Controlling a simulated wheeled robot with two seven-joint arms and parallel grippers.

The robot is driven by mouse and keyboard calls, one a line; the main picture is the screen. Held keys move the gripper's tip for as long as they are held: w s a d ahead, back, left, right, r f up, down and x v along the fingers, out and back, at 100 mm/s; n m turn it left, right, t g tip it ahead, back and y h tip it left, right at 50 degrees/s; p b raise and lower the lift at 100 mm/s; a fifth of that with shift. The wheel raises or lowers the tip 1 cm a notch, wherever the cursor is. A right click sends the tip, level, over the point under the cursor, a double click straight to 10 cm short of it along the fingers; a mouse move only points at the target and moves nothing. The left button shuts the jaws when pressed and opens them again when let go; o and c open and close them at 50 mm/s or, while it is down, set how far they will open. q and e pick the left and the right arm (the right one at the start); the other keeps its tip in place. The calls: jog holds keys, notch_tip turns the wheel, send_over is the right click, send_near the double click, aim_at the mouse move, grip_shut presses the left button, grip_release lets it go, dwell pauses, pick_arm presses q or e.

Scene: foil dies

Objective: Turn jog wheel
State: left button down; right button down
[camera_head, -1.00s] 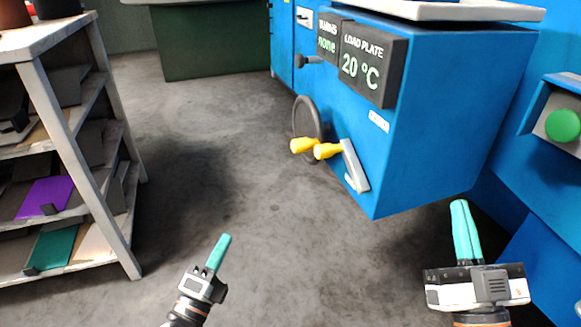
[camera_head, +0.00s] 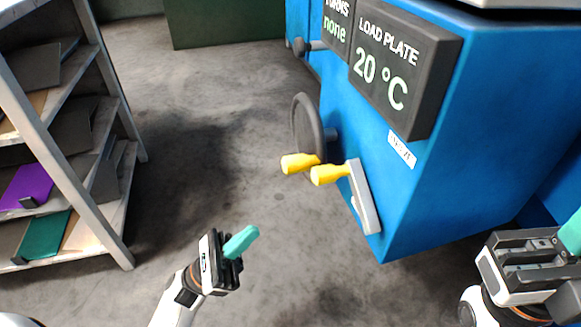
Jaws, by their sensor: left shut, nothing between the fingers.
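The jog wheel appears to be the dark round wheel (camera_head: 304,124) with a yellow handle (camera_head: 299,163), seen nearly edge-on at the left side of the blue machine (camera_head: 450,190). Beside it, a grey lever (camera_head: 364,197) with its own yellow handle (camera_head: 329,174) sits on the machine's front face. My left gripper (camera_head: 252,236) is shut and empty, below and left of the wheel, apart from it. My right gripper (camera_head: 572,232) is at the right edge below the machine; its fingers are partly cut off, so its opening cannot be told.
The machine carries dark displays reading "LOAD PLATE 20 °C" (camera_head: 400,60) and "none" (camera_head: 336,25). A small dark knob (camera_head: 301,46) sticks out behind. A shelf rack (camera_head: 60,170) holding dark, purple and teal pieces stands at left. The floor between is clear.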

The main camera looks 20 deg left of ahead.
pick_arm(q)
jog(key=b, duration=0.1)
send_near(310, 166)
jog(key=w+d+f, duration=0.1)
jog(key=w+d, duration=0.1)
jog(key=r, duration=0.3)
jog(key=shift+w+d+r, duration=0.15)
jog(key=shift+w+r, duration=0.05)
jog(key=shift+r, duration=0.2)
